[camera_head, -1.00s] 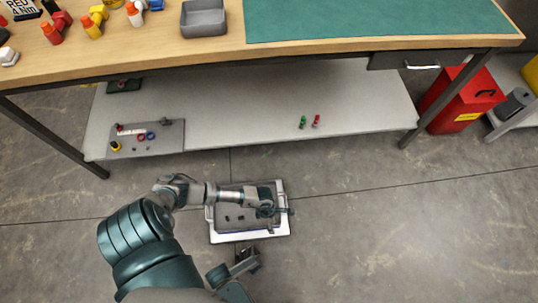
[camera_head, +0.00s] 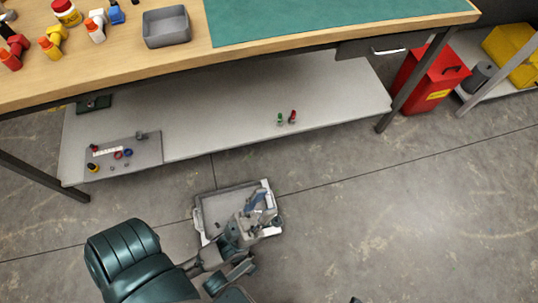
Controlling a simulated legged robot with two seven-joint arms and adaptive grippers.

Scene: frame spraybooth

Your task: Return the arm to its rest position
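My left arm comes in from the lower left. Its dark teal upper section shows large, and the forearm is folded and foreshortened. My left gripper (camera_head: 262,205) is at the right part of a grey tray with a white rim (camera_head: 208,203), seen from above. Its fingers are small and overlap the tray in the picture, so I cannot tell whether they are open or shut, or how high they are above it. My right gripper cannot be made out; only a small dark tip shows at the bottom edge.
A workbench (camera_head: 300,52) with a green mat (camera_head: 330,15), a grey bin (camera_head: 167,27) and several bottles stands ahead. Its lower shelf (camera_head: 220,110) holds a grey plate (camera_head: 140,160) with small parts. A red bin (camera_head: 428,80) stands at right. Floor at right is clear.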

